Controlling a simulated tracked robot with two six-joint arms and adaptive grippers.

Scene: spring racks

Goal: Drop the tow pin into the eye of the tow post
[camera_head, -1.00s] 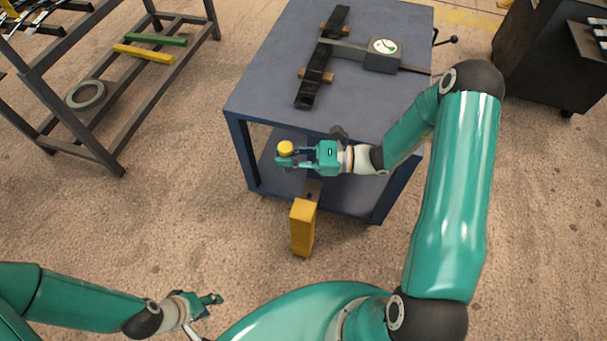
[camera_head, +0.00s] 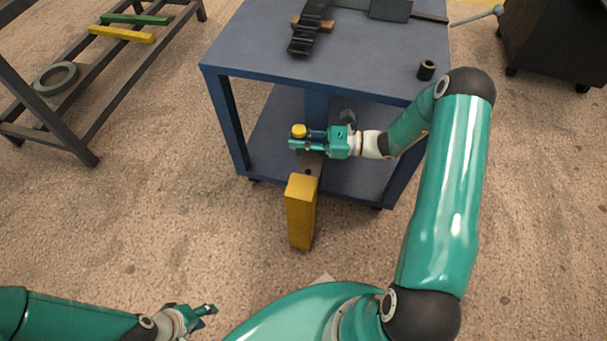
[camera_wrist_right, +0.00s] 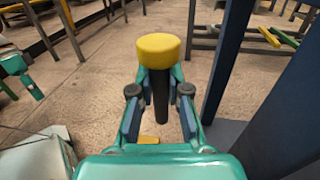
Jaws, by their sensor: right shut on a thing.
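The tow pin (camera_head: 299,131) has a yellow cap and a dark shaft, which shows in the right wrist view (camera_wrist_right: 158,85). My right gripper (camera_head: 305,142) is shut on the pin's shaft below the cap and holds it about upright. The tow post (camera_head: 300,212) is a yellow block with a dark tongue at its top, just below the gripper in the head view. A small dark spot on the tongue may be the eye. My left gripper (camera_head: 203,315) is low at the left, empty and apparently open.
A blue table (camera_head: 345,55) with a lower shelf stands just behind the post. A dark hollow cylinder (camera_head: 427,70) is on its top, with dark clamp parts farther back. A rack (camera_head: 85,125) stands at the left, and a dark cabinet (camera_head: 555,45) at the right. Floor around the post is clear.

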